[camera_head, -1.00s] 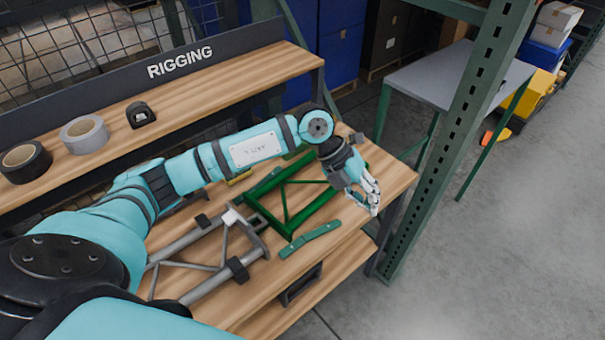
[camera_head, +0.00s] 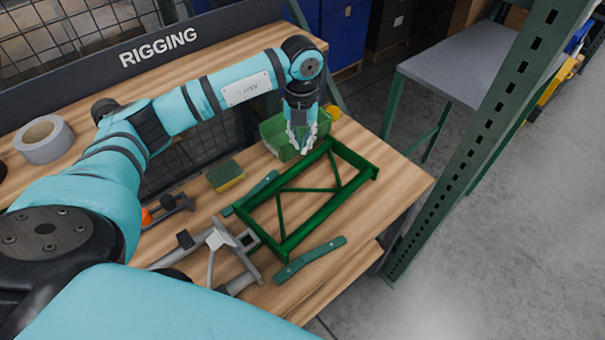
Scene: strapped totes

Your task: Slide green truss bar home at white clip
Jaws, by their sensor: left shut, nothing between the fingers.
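The green truss bar (camera_head: 318,214) lies on the wooden bench, with its left end close beside the grey truss (camera_head: 240,283). I cannot tell whether the two ends touch. The white clip (camera_head: 219,239) sits at the upper corner of the grey truss's end, near the green bar's left end. My left gripper (camera_head: 302,148) points down at the far side of the green bar, in front of a green bin. It is shut and empty; whether it touches the bar is unclear. My arm hides part of the grey truss. My right gripper is out of view.
Green flat strips (camera_head: 310,259) lie along the near and far sides of the bar. The green bin (camera_head: 275,131), a sponge-like block (camera_head: 225,176) and a grey tape roll (camera_head: 44,139) are behind. A green rack post (camera_head: 478,150) stands right of the bench.

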